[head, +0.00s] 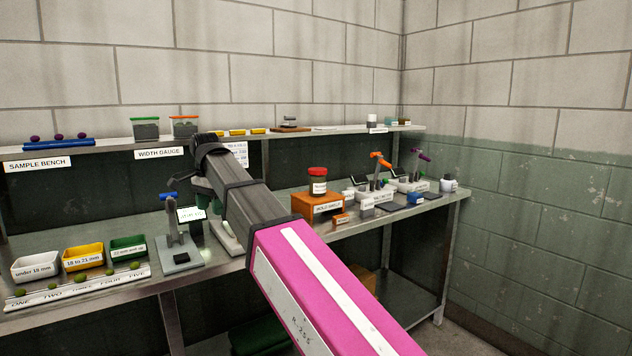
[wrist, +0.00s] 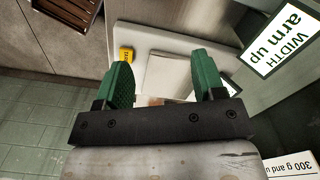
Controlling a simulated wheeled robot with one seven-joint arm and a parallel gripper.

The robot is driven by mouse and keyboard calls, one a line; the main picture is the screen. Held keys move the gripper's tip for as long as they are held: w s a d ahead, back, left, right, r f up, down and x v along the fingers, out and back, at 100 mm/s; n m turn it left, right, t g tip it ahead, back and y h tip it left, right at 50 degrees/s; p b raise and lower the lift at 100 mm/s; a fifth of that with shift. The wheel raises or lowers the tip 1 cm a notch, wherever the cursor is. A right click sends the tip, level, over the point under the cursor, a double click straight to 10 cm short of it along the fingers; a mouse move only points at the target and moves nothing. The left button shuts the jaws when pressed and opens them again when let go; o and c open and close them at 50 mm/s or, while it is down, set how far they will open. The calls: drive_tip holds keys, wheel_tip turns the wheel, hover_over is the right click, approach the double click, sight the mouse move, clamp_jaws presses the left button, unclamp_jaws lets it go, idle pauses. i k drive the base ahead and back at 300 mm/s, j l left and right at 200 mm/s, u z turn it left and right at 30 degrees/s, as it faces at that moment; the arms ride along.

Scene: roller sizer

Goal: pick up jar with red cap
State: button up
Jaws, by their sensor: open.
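The jar with the red cap (head: 318,181) stands upright on a small orange stand (head: 317,205) on the bench, right of my arm in the head view. The jar is clear with dark contents and a white label. I cannot make it out in the wrist view. My gripper (wrist: 163,72) shows in the wrist view with its two green fingers apart and nothing seen between them. In the head view my arm reaches up and left over the bench, so its end is left of the jar and apart from it; the fingers are not clear there.
White, yellow (head: 84,257) and green bins sit at the bench's left. A grey-based device (head: 178,250) stands left of my arm. Small devices (head: 378,180) and blocks crowd the bench right of the jar.

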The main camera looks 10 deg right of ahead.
sight(317, 175)
drive_tip(key=i+l, duration=0.1)
drive_tip(key=l, duration=0.35)
drive_tip(key=i+l+z, duration=0.1)
drive_tip(key=l, duration=0.35)
drive_tip(key=i+l, duration=0.15)
drive_tip(key=l, duration=0.3)
drive_tip(key=i+l+z, duration=0.1)
drive_tip(key=l, duration=0.35)
